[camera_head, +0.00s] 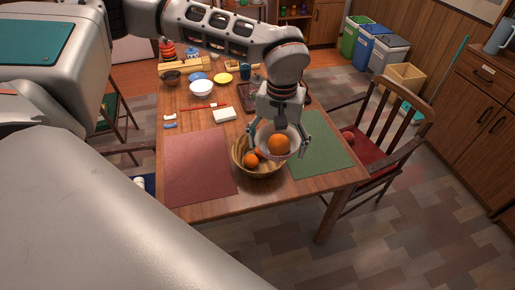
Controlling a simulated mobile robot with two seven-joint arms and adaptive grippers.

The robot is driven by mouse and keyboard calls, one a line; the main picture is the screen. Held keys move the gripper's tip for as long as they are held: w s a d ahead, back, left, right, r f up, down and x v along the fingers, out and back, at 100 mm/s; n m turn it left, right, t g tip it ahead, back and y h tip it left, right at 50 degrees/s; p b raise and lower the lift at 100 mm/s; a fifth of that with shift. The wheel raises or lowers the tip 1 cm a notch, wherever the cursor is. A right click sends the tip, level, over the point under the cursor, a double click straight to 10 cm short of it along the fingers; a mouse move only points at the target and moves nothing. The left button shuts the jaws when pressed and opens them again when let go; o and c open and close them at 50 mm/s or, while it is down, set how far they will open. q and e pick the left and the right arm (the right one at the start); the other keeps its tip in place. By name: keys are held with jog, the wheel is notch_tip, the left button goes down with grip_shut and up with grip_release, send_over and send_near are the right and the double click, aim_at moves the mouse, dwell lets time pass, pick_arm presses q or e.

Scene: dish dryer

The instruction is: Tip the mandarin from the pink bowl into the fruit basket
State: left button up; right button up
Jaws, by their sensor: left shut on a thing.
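My left gripper (277,147) reaches over the table from above and is shut on the pale pink bowl (294,135). The bowl looks tilted, with its open side toward me. An orange mandarin (279,145) shows inside the bowl. The round wooden fruit basket (264,174) stands on the table just below and to the left of the bowl, and the bowl overlaps its right rim in the picture. Another orange fruit (250,160) lies in the basket. The exact gap between bowl and basket cannot be told. My right gripper is not in view.
A red placemat (197,166) lies left of the basket and a green one (322,146) right. A white bowl (202,87), a yellow dish (223,78) and a white block (225,115) sit farther back. A wooden chair (372,140) stands at the table's right.

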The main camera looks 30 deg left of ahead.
pick_arm(q)
jog(key=w+a+f+n+b, duration=0.1)
jog(key=w+f+n+b, duration=0.1)
jog(key=w+f+n, duration=0.5)
jog(key=w+f+n+b, duration=0.1)
jog(key=f+n, duration=0.4)
jog(key=n, duration=0.6)
jog(key=w+f+n+b, duration=0.2)
jog(key=w+n, duration=0.5)
jog(key=n, duration=0.2)
jog(key=w+f+n+b, duration=0.2)
jog(key=w+f+n, duration=0.1)
jog(key=w+n, duration=0.5)
jog(key=shift+a+f+n, duration=0.15)
jog(key=shift+f+n, duration=0.1)
jog(key=shift+n, duration=0.55)
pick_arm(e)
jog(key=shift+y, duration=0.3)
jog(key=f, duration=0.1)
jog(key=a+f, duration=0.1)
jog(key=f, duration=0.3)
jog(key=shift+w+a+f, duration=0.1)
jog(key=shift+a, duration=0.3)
